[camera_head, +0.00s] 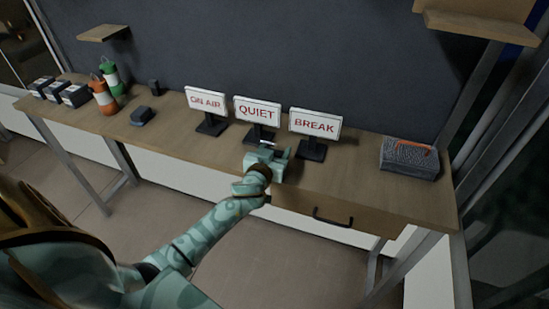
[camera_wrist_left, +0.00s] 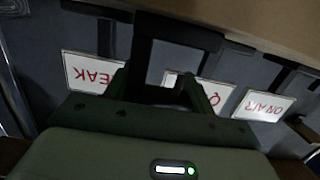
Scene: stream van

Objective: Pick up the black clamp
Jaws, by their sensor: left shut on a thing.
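My left gripper (camera_head: 274,150) is over the front of the wooden bench (camera_head: 345,180), just in front of the QUIET sign. In the left wrist view, which is upside down, its fingers (camera_wrist_left: 160,84) are shut on a black angular piece (camera_wrist_left: 141,52) that looks like the black clamp. Its outline partly merges with the dark sign bases behind. In the head view the clamp is hard to make out at the fingers, and I cannot tell whether it still touches the bench. My right gripper is not in view.
The ON AIR (camera_head: 205,99), QUIET (camera_head: 257,111) and BREAK (camera_head: 315,123) signs stand close behind the gripper. A grey case (camera_head: 408,160) is at right. Bottles (camera_head: 103,97), small boxes (camera_head: 75,95) and a dark object (camera_head: 142,116) are at left. A drawer (camera_head: 330,212) is below.

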